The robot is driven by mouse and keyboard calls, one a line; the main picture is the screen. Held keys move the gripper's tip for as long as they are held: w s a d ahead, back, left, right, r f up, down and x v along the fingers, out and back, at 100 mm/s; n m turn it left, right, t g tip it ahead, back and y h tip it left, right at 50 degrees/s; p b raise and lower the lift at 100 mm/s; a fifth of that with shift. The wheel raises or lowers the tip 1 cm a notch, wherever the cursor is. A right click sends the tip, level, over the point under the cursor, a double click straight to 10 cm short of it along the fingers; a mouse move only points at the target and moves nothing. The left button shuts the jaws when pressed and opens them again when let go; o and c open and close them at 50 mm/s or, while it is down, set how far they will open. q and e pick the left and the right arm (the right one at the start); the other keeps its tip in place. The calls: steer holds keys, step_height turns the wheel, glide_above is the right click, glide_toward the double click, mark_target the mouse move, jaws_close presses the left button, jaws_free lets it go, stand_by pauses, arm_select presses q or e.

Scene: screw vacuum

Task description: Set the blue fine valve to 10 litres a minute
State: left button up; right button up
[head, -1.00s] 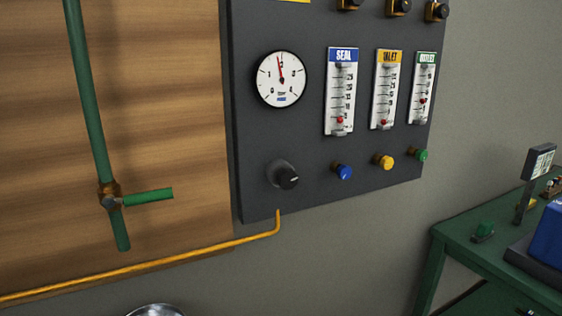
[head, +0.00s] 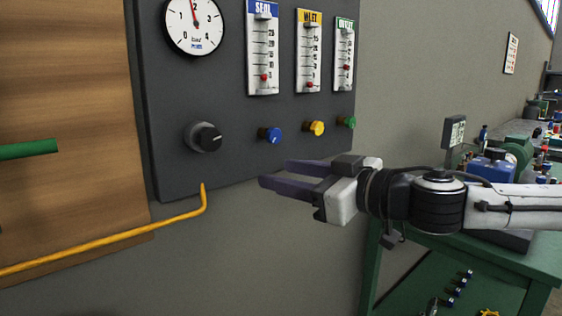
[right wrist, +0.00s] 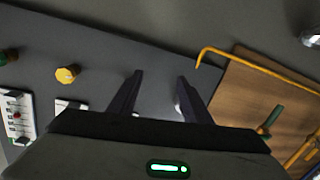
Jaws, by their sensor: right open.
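The blue fine valve (head: 270,134) is a small knob on the dark panel, below the SEAL flow tube (head: 263,50). My right gripper (head: 272,173) is in front of the panel's lower edge, just below the blue valve in the head view, open and empty. In the right wrist view the two fingers (right wrist: 157,90) stand apart, pointing toward the panel. The blue knob is not clearly seen there. My left gripper is not in view.
A yellow knob (head: 315,128) and a green knob (head: 346,121) are right of the blue one. A large black knob (head: 204,137) is left of it, under a round gauge (head: 195,24). A yellow pipe (head: 120,234) runs below. A green bench (head: 400,270) stands at right.

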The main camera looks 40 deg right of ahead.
steer(key=m+t+h+b, duration=0.1)
steer(key=m+h, duration=0.1)
glide_toward(276, 137)
steer(key=s, duration=0.1)
steer(key=w+p, duration=0.1)
steer(key=w, duration=0.1)
steer(key=w+p, duration=0.3)
steer(key=w, duration=0.1)
steer(key=shift+w+a+r+p, duration=0.1)
steer(key=shift+w+a+p, duration=0.2)
steer(key=shift+p, duration=0.1)
steer(key=shift+w+d+p, duration=0.1)
steer(key=shift+w+p, duration=0.55)
steer(key=shift+p, duration=0.05)
steer(key=shift+w+p, duration=0.5)
steer(key=shift+p, duration=0.05)
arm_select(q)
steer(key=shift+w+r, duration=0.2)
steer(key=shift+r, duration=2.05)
arm_select(e)
steer(key=shift+w+f, duration=0.25)
steer(key=shift+w, duration=0.1)
steer(key=c, duration=1)
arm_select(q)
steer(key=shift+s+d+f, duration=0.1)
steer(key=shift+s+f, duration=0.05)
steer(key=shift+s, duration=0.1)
arm_select(e)
steer(key=shift+c, duration=0.2)
